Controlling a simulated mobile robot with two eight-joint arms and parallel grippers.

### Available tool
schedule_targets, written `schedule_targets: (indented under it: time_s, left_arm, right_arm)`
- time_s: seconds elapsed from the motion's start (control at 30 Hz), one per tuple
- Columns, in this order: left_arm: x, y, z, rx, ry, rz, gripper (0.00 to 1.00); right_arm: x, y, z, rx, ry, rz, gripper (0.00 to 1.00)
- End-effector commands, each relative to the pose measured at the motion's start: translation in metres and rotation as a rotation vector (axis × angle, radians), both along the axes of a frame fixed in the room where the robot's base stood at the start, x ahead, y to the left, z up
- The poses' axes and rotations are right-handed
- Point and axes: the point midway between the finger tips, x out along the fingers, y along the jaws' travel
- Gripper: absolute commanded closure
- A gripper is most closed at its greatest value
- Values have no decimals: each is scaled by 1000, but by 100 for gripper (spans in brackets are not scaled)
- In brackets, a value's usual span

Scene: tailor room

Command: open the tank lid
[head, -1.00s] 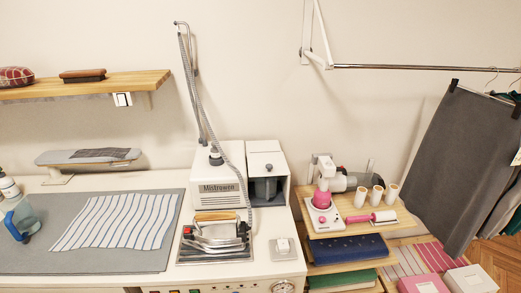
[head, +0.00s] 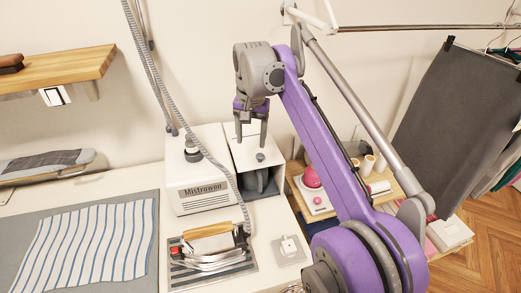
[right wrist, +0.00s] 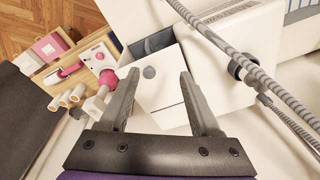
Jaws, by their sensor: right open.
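The tank is a white box with a dark open front (head: 257,183), standing to the right of the white Mistrowen steam unit (head: 203,198). Its flat white lid (head: 240,155) lies shut on top, with a small grey knob (head: 260,157) near the front edge. My right gripper (head: 251,140) is open and empty above the lid, fingers pointing down. In the right wrist view, the lid (right wrist: 160,98) and its knob (right wrist: 149,72) show between the open fingers (right wrist: 159,74), apparently untouched. My left gripper is out of view.
A ribbed grey hose (head: 190,130) rises over the steam unit, left of my gripper. An iron (head: 210,245) rests on its pad in front. A wooden shelf (head: 292,168) with a pink device stands to the right. A metal rail (head: 420,28) runs above right.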

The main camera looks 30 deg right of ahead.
Motion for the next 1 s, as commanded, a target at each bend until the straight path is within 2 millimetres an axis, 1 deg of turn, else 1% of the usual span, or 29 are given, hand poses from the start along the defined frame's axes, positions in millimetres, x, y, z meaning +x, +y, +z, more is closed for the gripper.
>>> schedule_targets:
  time_s: [0.03,0.1,0.17,0.3,0.47,0.57,0.8,1.0]
  left_arm:
    - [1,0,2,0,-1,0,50]
    - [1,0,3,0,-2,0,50]
    - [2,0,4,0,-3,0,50]
    - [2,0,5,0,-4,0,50]
    - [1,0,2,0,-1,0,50]
    - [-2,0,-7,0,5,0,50]
    - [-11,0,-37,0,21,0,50]
    - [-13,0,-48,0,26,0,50]
  right_arm:
    - [13,-11,7,9,21,-53,36]
    - [22,-23,12,21,50,-120,36]
    - [27,-30,14,28,71,-168,36]
    - [32,-43,15,40,106,-247,36]
    - [32,-47,9,45,121,-280,36]
    - [32,-47,-3,45,124,-283,36]
    - [32,-47,-50,45,123,-281,36]
    - [33,-47,-80,45,121,-280,36]
